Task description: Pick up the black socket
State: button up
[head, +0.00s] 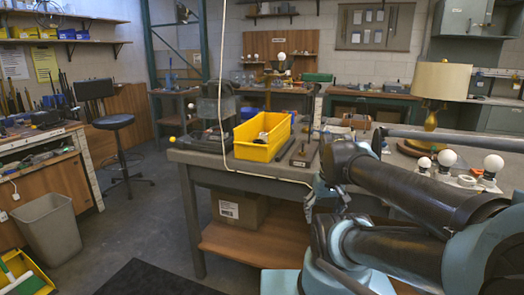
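I cannot make out the black socket for certain. A small dark and pale part (263,136) sits in the yellow bin (258,151) on the grey workbench (222,168); it is too small to tell what it is. A dark block with a thin upright rod (303,154) stands just right of the bin. My arm comes in from the lower right and covers part of the bench.
Several white bulbs (447,158) stand on the right of the bench, near a lamp with a beige shade (441,81). A cardboard box (239,209) rests on the shelf below. A stool (114,121) and waste bin (49,223) stand left. Floor left of the bench is open.

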jog(key=w+a+r+n+g, duration=0.1)
jog(key=w+a+r+n, duration=0.3)
jog(key=w+r, duration=0.4)
jog(key=w+a+r+n, duration=0.5)
jog(key=w+r, duration=0.3)
jog(key=r, duration=0.1)
jog(key=w+a+r+n+g, duration=0.1)
jog(key=w+a+r+n, duration=0.3)
jog(key=w+r, duration=0.45)
jog(key=w+a+r+n, duration=0.3)
jog(key=w+a+n, duration=0.2)
jog(key=w+a, duration=0.35)
notch_tip(320, 180, down, 11)
jog(key=shift+d+f, duration=0.1)
jog(key=shift+w+f, duration=0.2)
jog(key=shift+f, duration=2.4)
jog(key=c, duration=1.1)
